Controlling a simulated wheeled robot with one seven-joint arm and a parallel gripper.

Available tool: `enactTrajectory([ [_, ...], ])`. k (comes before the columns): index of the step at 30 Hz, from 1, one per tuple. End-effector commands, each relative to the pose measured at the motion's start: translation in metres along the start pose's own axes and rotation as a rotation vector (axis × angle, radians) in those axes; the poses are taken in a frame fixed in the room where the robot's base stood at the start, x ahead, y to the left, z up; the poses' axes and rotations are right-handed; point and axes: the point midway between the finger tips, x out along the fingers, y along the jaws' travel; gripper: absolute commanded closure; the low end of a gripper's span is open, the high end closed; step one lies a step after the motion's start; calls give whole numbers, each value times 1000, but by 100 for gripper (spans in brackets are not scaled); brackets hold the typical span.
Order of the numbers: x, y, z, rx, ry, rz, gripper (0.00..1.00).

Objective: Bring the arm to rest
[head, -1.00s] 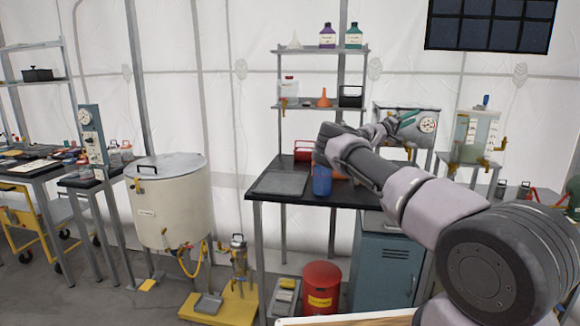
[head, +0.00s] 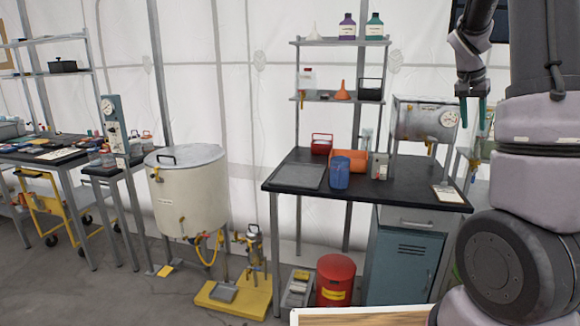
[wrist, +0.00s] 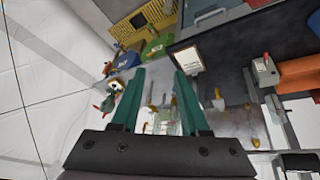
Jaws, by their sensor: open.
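My gripper (head: 473,113) hangs at the upper right in the head view, pointing down, to the right of the metal tank with the gauge. In the wrist view its two green fingers (wrist: 154,100) stand apart with nothing between them. My arm is folded upright along the right edge of the head view. The fingers are clear of the black table.
A black table (head: 420,194) holds a blue container (head: 340,173), an orange bin (head: 357,159), a red-handled box (head: 321,144) and a grey tray (head: 299,176). A gauge tank (head: 424,119) stands close left of my gripper. A shelf (head: 340,42) holds bottles.

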Motion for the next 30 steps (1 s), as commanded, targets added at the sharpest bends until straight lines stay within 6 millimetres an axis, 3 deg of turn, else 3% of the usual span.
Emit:
enactTrajectory([
  [1,-20,-1,18,-4,-19,-69,55],
  [9,-113,-8,123,-104,-70,-374,55],
  [15,-172,1,209,-212,-49,-550,55],
  [18,-191,8,249,-267,-24,-612,55],
  [22,-204,16,288,-320,4,-661,55],
  [25,-207,20,305,-345,20,-679,55],
  [30,-208,21,313,-357,28,-687,55],
])
